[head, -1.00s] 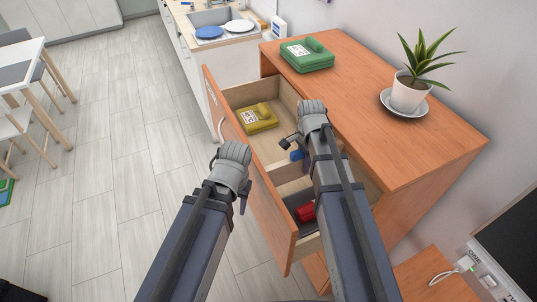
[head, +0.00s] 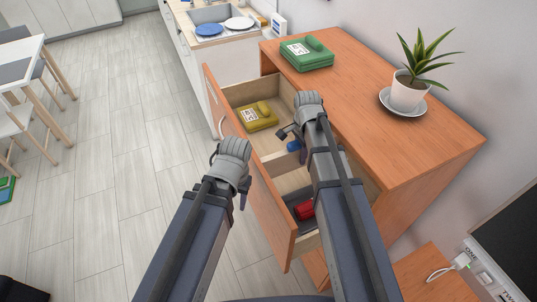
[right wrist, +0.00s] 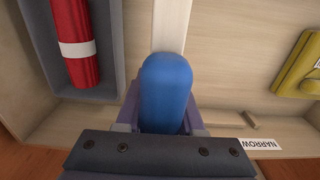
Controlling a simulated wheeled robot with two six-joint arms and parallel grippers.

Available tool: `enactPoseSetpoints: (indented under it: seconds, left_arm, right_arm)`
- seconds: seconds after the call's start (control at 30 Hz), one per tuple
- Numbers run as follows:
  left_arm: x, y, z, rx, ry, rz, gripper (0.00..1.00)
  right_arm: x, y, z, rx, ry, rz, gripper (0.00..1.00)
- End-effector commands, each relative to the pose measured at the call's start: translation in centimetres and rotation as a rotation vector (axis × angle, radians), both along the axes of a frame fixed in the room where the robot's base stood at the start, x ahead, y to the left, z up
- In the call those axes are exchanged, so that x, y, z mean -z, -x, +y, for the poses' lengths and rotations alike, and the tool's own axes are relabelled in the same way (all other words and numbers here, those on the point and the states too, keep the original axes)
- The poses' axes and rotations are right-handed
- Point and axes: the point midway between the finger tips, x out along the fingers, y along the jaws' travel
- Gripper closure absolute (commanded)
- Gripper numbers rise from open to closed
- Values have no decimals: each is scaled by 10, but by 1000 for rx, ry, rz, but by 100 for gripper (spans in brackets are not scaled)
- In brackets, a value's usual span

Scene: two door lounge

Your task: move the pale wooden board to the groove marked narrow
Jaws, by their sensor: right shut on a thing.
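The pale wooden board (right wrist: 170,28) stands across the open drawer (head: 239,145) as a divider. It has a rounded blue grip (right wrist: 166,92), which also shows in the head view (head: 294,146). My right gripper (head: 290,136) is shut on the blue grip, with a finger on each side. I cannot tell whether the board is clear of the drawer floor. A NARROW label (right wrist: 261,144) lies on the drawer's edge, to the right of the board in the right wrist view. My left gripper (head: 243,194) hangs outside the drawer front, its fingers mostly hidden.
A yellow case (head: 257,117) lies in the drawer's far part. A red roll (right wrist: 76,40) with a white band lies in a grey tray (right wrist: 100,88) on the board's other side. On the cabinet top (head: 372,98) are a green case (head: 307,55) and a potted plant (head: 408,92).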

Motion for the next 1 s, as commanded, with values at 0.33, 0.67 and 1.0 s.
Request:
enactPoseSetpoints:
  seconds: [0.33, 0.67, 1.0]
  left_arm:
    - [0, 0, 0, 0, 0, 0, 54]
    - [0, 0, 0, 0, 0, 0, 54]
    - [0, 0, 0, 0, 0, 0, 54]
  right_arm:
    - [0, -27, 10, 0, 0, 0, 100]
    - [0, -51, 18, 0, 0, 0, 100]
    - [0, -75, 27, 0, 0, 0, 100]
